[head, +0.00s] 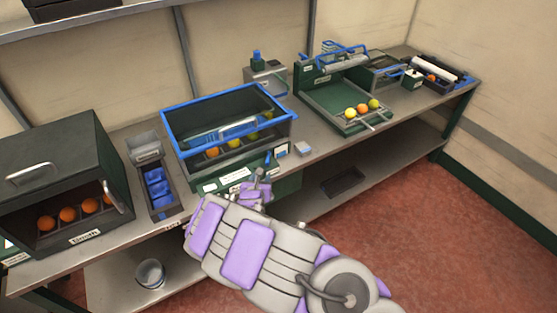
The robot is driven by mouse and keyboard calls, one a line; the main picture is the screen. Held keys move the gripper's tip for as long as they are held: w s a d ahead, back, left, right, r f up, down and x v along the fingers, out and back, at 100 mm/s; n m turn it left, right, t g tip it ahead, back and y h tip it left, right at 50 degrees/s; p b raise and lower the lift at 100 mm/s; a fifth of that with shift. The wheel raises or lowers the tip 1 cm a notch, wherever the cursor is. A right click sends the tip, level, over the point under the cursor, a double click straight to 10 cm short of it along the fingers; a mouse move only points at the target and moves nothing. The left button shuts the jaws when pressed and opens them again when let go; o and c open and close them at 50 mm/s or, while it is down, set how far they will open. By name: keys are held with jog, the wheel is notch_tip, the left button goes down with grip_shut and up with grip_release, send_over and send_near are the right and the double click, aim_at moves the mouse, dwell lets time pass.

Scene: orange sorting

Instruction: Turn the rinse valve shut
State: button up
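The wash station is a dark green unit with a blue-rimmed basin (285,128) on the bench, and fruit shows inside it. My gripper (257,178) is at the front of this station, with my arm reaching up from the lower right. Small grey and purple parts at the gripper's end overlap the station's front panel (212,186). I cannot make out the rinse valve or its position; it may be hidden behind my gripper. The fingers are too small to tell whether they are open, shut, or touching anything.
A dark box with oranges (60,160) and a narrow bin of blue pieces (158,190) stand left. A green tray with fruit (345,112) stands right. A cup (150,273) and a dark tray (343,182) sit on the lower shelf. Red floor lies open at right.

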aim_at(266, 163)
jog(key=x, duration=0.5)
jog(key=b+x, duration=0.1)
jog(key=x, duration=0.4)
jog(key=b+x, duration=0.1)
jog(key=x, duration=0.4)
jog(key=shift+w+a, duration=0.1)
jog(key=shift+a, duration=0.15)
jog(key=shift+x, duration=0.9)
jog(key=shift+d, duration=0.1)
grip_shut()
